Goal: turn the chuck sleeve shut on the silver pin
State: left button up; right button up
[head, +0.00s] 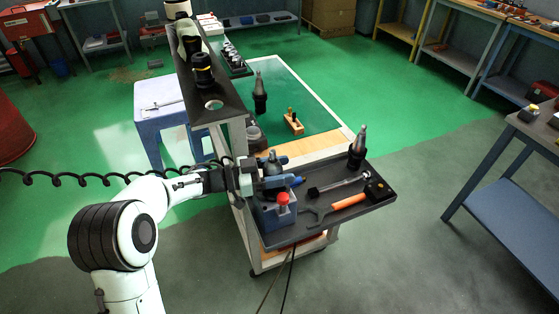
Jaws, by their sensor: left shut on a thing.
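My left gripper (277,171) reaches in from the left over the near left corner of the cart's top. The fingers hide part of the sleeve. I cannot make out the silver pin at this size. My right gripper is not in view.
The cart's dark tray (336,216) also holds a hammer (338,185), an orange-handled wrench (347,202), a tool holder (357,147) and a small black box (377,188). A raised shelf (212,88) runs behind on the left. A coiled black cable (85,178) hangs at left.

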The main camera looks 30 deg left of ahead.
pick_arm(q)
jog(key=m+g+h+p, duration=0.2)
jog(key=g, duration=0.1)
jog(key=shift+s+r, duration=0.1)
jog(key=shift+s+d+m+g+h+p, duration=0.1)
jog(key=shift+m+g+h+p, duration=0.3)
jog(key=shift+m+g+p, duration=0.4)
jog(key=shift+s+m+g+h+p, duration=0.1)
jog(key=shift+m+g+h+p, duration=0.3)
jog(key=shift+g, duration=0.6)
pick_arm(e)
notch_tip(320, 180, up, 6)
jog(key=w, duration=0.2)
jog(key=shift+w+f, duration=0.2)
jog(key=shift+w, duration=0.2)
pick_arm(q)
jog(key=o, duration=1)
jog(key=v, duration=1.3)
jog(key=shift+a+b, duration=0.25)
jog(key=shift+b, duration=0.1)
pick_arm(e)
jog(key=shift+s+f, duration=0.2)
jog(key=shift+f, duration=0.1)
